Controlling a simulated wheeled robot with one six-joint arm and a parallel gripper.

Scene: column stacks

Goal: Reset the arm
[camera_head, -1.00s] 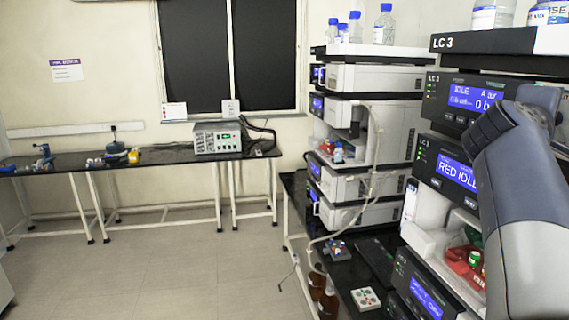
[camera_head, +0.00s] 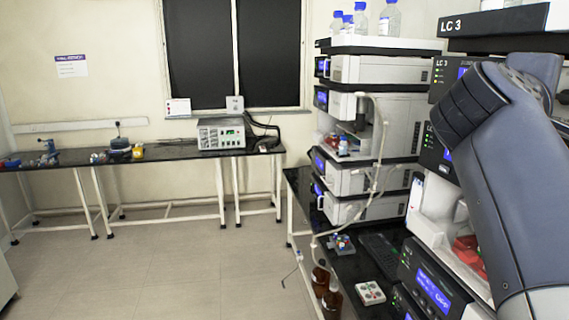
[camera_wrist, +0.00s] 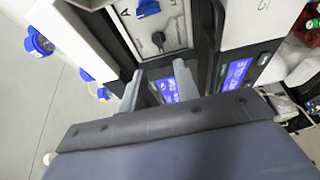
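My arm, dark grey and bent, fills the right side of the head view, in front of the near LC 3 stack (camera_head: 436,165). Its end is hidden in that view. In the wrist view my gripper (camera_wrist: 160,84) shows two pale grey fingers with a gap between them. Nothing is seen held in the gap. The depth between fingers and panel is unclear.
A second instrument stack (camera_head: 375,125) stands behind on a black bench, with bottles (camera_head: 361,20) on top. A red tray (camera_head: 468,250) sits low in the near stack, partly behind my arm. Open floor (camera_head: 170,270) lies left.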

